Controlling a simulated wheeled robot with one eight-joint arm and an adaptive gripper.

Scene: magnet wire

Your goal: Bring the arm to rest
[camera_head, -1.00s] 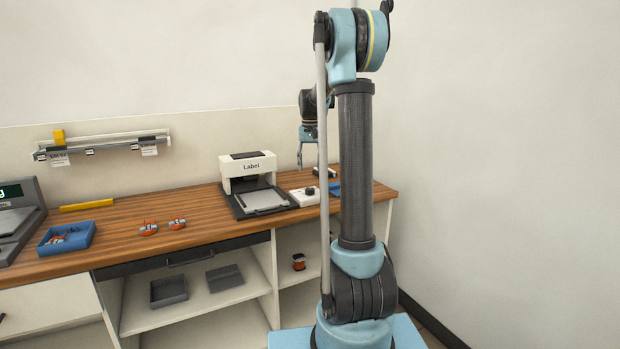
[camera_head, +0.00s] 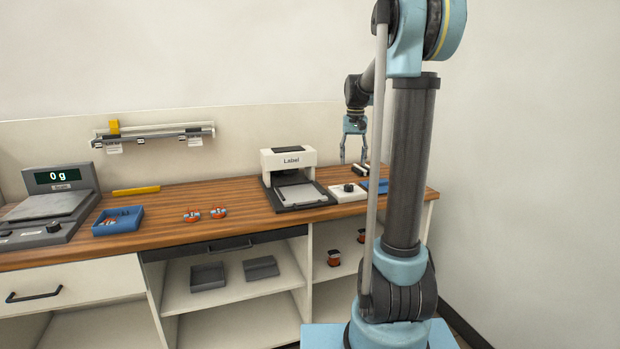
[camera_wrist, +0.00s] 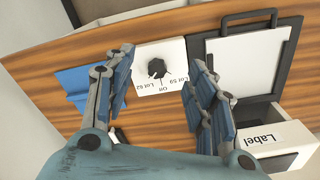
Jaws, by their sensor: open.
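My gripper (camera_head: 354,150) hangs pointing down above the right end of the wooden bench, in the head view. In the wrist view my gripper (camera_wrist: 158,95) has its two blue-padded fingers spread wide with nothing between them. Below it lies a white box with a black knob (camera_wrist: 157,68), marked Off, Lot 59 and Lot 62. The same knob box (camera_head: 348,192) shows in the head view beside the label printer. My upright arm column stands in front of the bench's right end and hides part of it.
The label printer (camera_head: 290,178) stands left of the knob box; a blue tray (camera_head: 377,187) is to its right. Wood between spools and printer is clear.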

